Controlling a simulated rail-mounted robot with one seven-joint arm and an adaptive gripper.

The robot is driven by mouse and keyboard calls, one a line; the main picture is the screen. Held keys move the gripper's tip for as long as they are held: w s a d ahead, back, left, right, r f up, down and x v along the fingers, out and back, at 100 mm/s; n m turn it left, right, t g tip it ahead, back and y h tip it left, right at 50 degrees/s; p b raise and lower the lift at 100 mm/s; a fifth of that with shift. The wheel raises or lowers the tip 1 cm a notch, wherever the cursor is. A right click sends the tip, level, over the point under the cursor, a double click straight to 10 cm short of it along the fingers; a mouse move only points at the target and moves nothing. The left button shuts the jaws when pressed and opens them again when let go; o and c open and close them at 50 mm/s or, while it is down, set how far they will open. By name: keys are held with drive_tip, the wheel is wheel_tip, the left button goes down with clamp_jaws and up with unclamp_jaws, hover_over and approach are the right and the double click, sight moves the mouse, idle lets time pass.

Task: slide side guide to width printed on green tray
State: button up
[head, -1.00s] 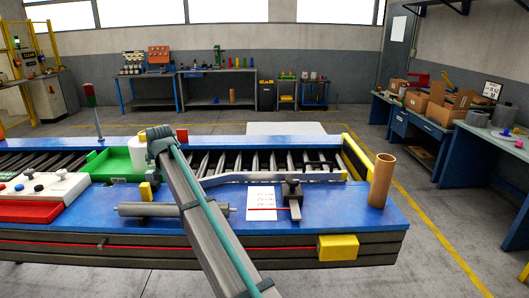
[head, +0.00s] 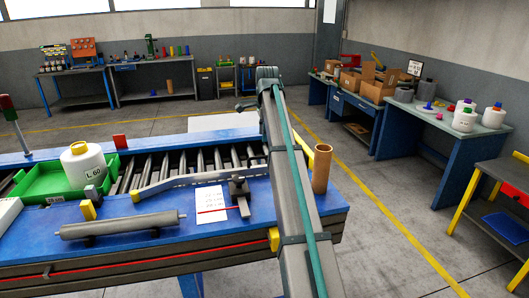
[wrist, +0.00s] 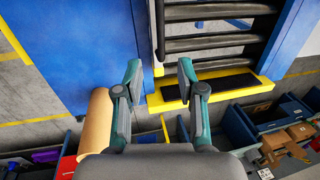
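The green tray (head: 40,183) stands on the conveyor at the left and carries a white bobbin (head: 83,166) marked "L 60". A small label shows on the tray's front, but its print is too small to read. The grey side guide (head: 190,179) runs along the near side of the rollers. Its dark clamp (head: 238,190) stands beside a white scale sheet (head: 209,200) with a red line. In the wrist view, my gripper (wrist: 158,80) is open and empty above the conveyor's right end. In the head view, my arm hides the guide's right end.
A brown tube (head: 321,168) stands at the table's right corner; it also shows in the wrist view (wrist: 95,120). A grey roller (head: 120,224) lies on the near blue surface. A yellow end bar (wrist: 215,88) crosses the conveyor end.

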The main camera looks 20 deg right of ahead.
sight(263, 157)
drive_tip(key=f+p, duration=0.1)
drive_tip(key=f, duration=0.2)
drive_tip(key=w+f+p, duration=0.1)
drive_tip(key=f, duration=0.2)
drive_tip(key=w+f+p, duration=0.1)
drive_tip(key=f, duration=0.3)
drive_tip(key=shift+d, duration=0.1)
clamp_jaws()
